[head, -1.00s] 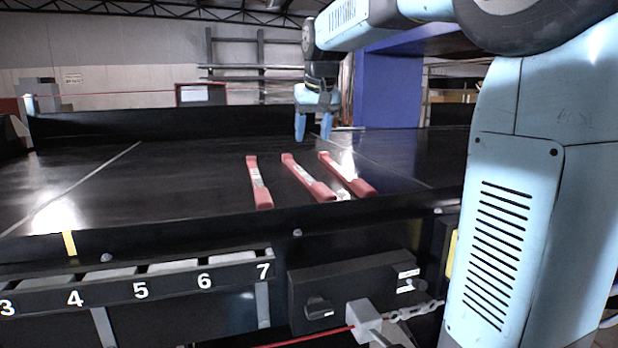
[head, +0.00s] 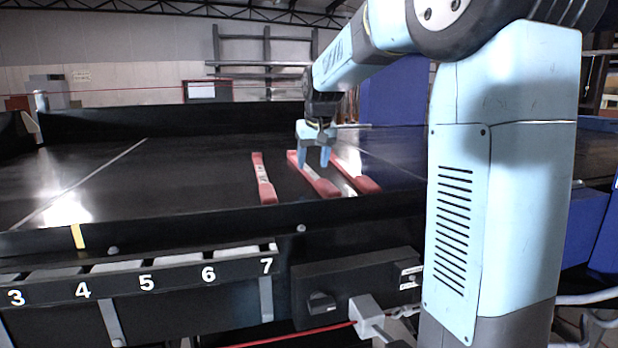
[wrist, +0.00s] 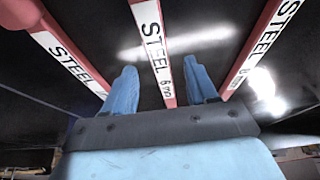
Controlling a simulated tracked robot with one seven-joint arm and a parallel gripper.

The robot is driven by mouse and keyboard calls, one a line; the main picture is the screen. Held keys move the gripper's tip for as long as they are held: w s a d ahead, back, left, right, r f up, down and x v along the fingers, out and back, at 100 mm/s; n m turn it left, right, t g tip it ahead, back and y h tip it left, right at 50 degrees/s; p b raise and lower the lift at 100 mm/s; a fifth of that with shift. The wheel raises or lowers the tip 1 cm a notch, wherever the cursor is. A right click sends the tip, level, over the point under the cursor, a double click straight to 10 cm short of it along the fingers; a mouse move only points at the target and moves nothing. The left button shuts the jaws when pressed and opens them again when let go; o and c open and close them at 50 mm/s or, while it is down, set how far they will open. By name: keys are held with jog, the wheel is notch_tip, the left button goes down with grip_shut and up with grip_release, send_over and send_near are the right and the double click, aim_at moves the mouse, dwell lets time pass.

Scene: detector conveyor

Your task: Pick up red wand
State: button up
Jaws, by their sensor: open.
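Three red wands with white "STEEL" labels lie side by side on the black conveyor belt. In the head view they are the left wand (head: 264,178), the middle wand (head: 315,178) and the right wand (head: 358,173). My gripper (head: 314,165) is open with its blue fingers pointing down over the middle wand. In the wrist view my gripper (wrist: 163,85) has one finger on each side of the middle wand (wrist: 155,45), apart from it. The left wand (wrist: 65,52) and right wand (wrist: 260,50) lie outside the fingers. Finger height above the belt is hard to tell.
The black belt (head: 170,180) is clear to the left of the wands. A raised front rail (head: 200,222) runs along the near side, with numbered slots (head: 147,283) below. A blue housing (head: 394,90) stands behind at right.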

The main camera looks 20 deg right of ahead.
aim_at(312, 173)
jog(key=shift+x, duration=1.8)
jog(key=shift+s+d, duration=0.1)
jog(key=shift+c, duration=0.2)
grip_shut()
